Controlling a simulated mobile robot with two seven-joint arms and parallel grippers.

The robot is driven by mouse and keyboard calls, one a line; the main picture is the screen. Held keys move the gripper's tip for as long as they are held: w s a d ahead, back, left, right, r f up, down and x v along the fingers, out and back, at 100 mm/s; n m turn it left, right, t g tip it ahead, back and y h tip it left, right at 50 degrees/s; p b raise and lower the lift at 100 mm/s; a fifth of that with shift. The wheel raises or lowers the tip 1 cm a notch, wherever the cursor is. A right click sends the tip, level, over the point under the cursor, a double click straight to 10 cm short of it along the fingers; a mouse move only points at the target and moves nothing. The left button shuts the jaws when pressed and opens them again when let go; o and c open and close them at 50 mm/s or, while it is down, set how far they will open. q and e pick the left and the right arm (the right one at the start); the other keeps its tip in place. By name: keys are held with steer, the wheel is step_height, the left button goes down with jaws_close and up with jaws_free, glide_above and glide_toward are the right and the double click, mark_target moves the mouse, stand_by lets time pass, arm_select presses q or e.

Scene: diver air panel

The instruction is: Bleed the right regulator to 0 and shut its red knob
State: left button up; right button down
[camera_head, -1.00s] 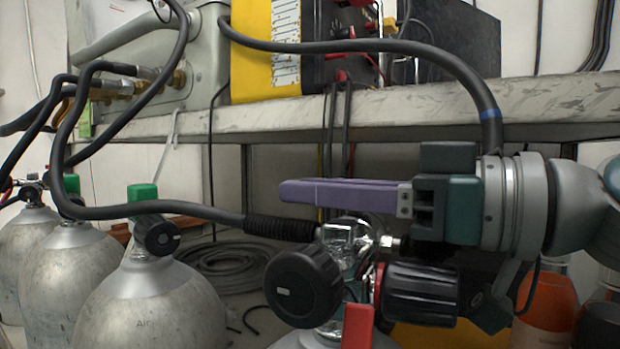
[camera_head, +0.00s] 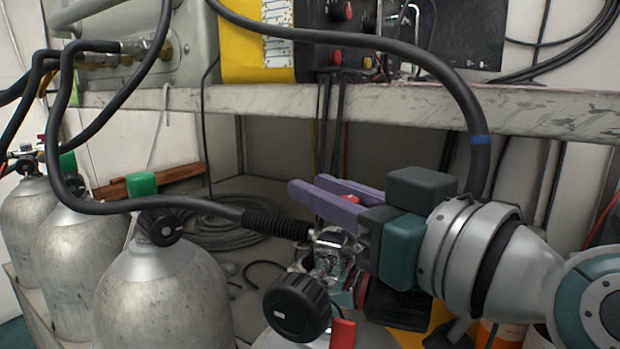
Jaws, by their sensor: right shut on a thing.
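My right gripper (camera_head: 308,187), with two purple fingers, comes in from the right above the nearest cylinder's valve. It is shut on a small red part, apparently the red knob (camera_head: 351,200), which shows between the fingers and is mostly hidden by them. Below it is the shiny metal regulator body (camera_head: 328,250), joined to a black hose on its left. A large black round knob (camera_head: 297,307) faces me in front of that body. A red tab (camera_head: 343,333) is beside the knob. I cannot read any gauge. My left gripper is out of view.
Several grey cylinders (camera_head: 160,295) stand at the left, one with a green cap (camera_head: 142,185). A worn white shelf (camera_head: 270,103) crosses behind, carrying a yellow and black panel (camera_head: 248,45). A black hose (camera_head: 440,65) arches over my right gripper.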

steer(key=shift+f, duration=0.1)
steer(key=c, duration=0.7)
jaws_free()
steer(key=p+v, duration=0.1)
steer(key=v, duration=0.8)
steer(key=shift+p, duration=0.3)
steer(key=shift+s+d, duration=0.25)
steer(key=shift+s, duration=0.15)
